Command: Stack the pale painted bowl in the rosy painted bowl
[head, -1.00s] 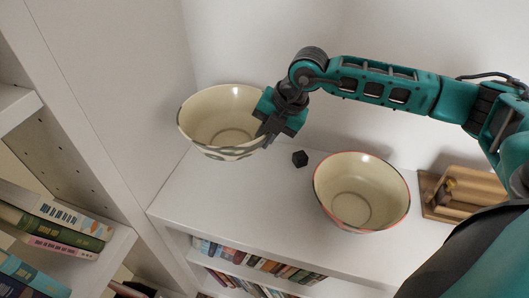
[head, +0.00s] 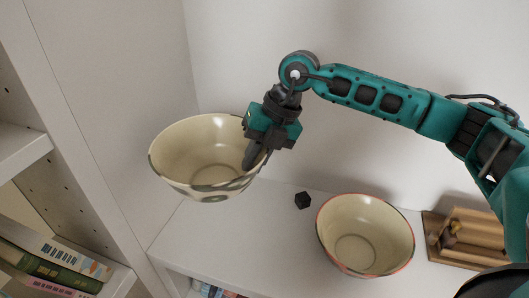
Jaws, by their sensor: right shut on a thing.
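The pale painted bowl (head: 195,155), cream with a grey-green pattern outside, is at the left in the head view. My right gripper (head: 254,158) is shut on its right rim, one finger showing inside the bowl. The bowl is upright and appears raised above the shelf top. The rosy painted bowl (head: 365,236), cream inside with a reddish rim, stands upright and empty on the shelf top, to the right of and nearer than the pale bowl. My left gripper is not in view.
A small black block (head: 303,200) lies on the white shelf top (head: 245,232) between the bowls. A wooden rack (head: 468,238) stands right of the rosy bowl. A white upright panel (head: 110,130) borders the left, with books (head: 50,262) on a lower shelf.

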